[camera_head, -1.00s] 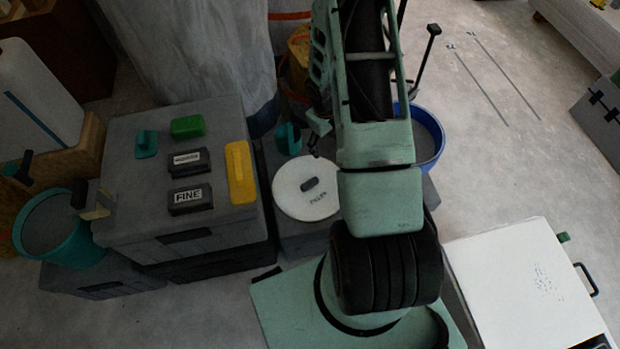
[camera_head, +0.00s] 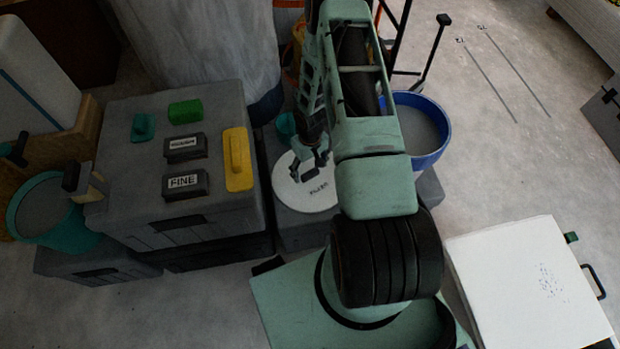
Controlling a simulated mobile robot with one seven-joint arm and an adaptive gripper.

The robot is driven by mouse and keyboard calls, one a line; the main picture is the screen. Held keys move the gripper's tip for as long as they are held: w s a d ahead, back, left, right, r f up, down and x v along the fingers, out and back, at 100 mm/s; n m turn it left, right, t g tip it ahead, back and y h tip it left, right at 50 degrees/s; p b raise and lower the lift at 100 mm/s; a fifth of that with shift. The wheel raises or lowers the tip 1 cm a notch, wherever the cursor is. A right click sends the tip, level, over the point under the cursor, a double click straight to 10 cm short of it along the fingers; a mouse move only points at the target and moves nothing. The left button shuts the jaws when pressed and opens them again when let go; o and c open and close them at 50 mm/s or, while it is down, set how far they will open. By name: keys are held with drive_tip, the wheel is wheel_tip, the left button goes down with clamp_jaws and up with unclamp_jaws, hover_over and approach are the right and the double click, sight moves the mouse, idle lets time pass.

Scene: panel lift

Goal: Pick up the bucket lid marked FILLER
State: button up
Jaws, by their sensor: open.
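The bucket lid marked FILLER (camera_head: 291,194) is a white round disc lying flat on a grey box, with dark lettering near its front right. My gripper (camera_head: 311,178) is over the middle of the lid, and its fingers are open. The lid's dark handle was visible earlier and is now mostly hidden behind the fingers. I cannot tell whether the fingers touch the handle. My arm covers the lid's right edge.
A larger grey case (camera_head: 115,184) stands to the left, bearing a block marked FINE (camera_head: 186,184), a yellow float (camera_head: 238,160) and a green block (camera_head: 186,111). A blue bucket (camera_head: 437,150) stands right of my arm. A white panel (camera_head: 530,285) lies at lower right.

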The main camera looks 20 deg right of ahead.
wheel_tip(320, 180, down, 2)
drive_tip(key=shift+f, duration=0.1)
drive_tip(key=c, duration=1.3)
drive_tip(key=shift+r, duration=0.25)
